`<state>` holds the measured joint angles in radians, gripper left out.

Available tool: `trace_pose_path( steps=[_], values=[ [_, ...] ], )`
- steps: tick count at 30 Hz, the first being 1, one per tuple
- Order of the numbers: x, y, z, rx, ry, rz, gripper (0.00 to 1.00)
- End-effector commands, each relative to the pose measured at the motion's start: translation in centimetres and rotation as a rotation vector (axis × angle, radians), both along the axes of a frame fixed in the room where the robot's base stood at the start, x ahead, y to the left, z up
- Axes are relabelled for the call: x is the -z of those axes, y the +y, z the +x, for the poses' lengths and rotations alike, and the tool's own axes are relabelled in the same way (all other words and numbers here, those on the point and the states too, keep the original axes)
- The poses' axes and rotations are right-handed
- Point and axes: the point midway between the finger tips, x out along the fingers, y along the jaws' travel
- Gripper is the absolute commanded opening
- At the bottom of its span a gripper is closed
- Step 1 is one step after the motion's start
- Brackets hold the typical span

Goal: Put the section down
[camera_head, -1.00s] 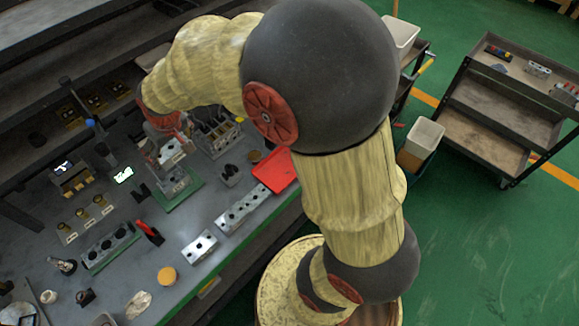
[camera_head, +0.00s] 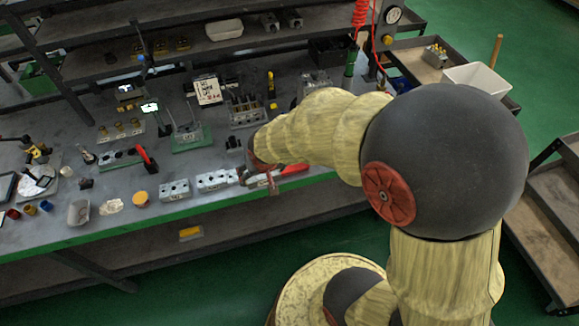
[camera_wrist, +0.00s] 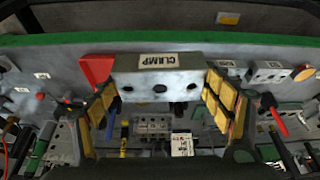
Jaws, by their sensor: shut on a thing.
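The section is a grey metal block labelled CLAMP (camera_wrist: 190,64), with dark holes along its face. My gripper (camera_wrist: 160,90) is shut on it, with a yellow-padded finger at each end. In the head view, my gripper (camera_head: 268,184) is at the bench's front edge, with the held block (camera_head: 256,180) partly hidden by it.
The bench (camera_head: 70,225) has a green front edge. A green-based fixture (camera_head: 190,138), a red-handled block on a green plate (camera_head: 122,159) and a yellow disc (camera_head: 140,198) stand on it. Trolleys stand at the right. Bare bench shows in front of the fixture.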

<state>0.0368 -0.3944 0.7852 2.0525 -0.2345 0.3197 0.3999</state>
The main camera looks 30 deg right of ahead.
Motion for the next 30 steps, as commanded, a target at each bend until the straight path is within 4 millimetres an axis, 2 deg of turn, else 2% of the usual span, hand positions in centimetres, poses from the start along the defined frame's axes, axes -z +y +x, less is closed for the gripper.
trace_pose_path(
  steps=[7,10,23,27,30],
  values=[
    [-0.2,0.1,0.5,0.044,-0.002,0.001,0.38],
    [0.1,-0.6,0.8,0.055,0.000,0.000,0.38],
    [4.2,-8.1,5.2,0.059,0.000,0.001,0.38],
    [6.8,-9.7,6.1,0.056,0.001,0.000,0.38],
    [8.0,-10.6,6.7,0.055,0.001,0.001,0.38]
  ],
)
